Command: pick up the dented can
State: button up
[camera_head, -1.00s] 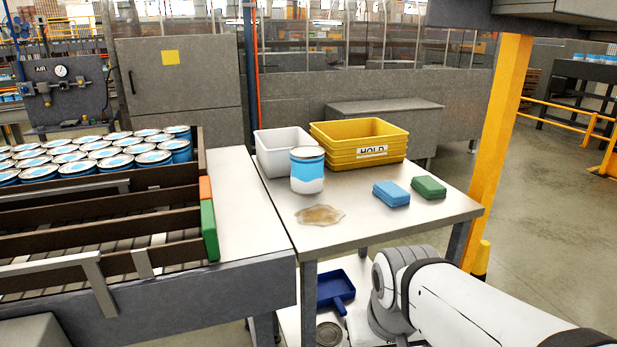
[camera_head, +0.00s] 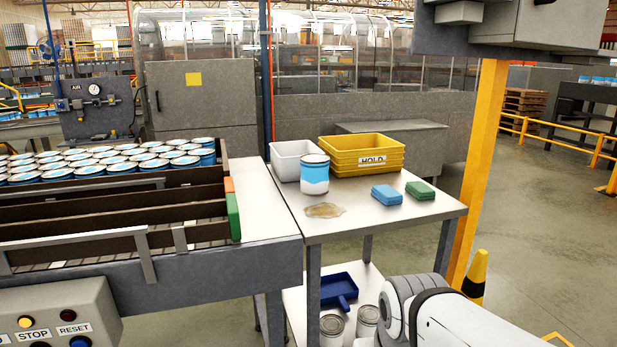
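A blue and white can (camera_head: 314,175) with a dark rim stands upright on the grey side table (camera_head: 375,226), in front of a white bin and a yellow HOLD bin. I cannot make out a dent on its visible side. Two plain grey cans, a left one (camera_head: 332,329) and a right one (camera_head: 367,321), stand on the table's lower shelf. Many blue cans (camera_head: 90,170) stand packed on the conveyor at left. My white arm shows at the lower right, below the table top; my gripper is out of view.
A tan puddle (camera_head: 324,210) lies in front of the can. A yellow post (camera_head: 482,170) stands right of the table. A button panel (camera_head: 60,316) is at lower left.

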aim_at(314, 180)
jog(key=u, duration=0.1)
jog(key=i, duration=0.9)
jog(key=z, duration=0.05)
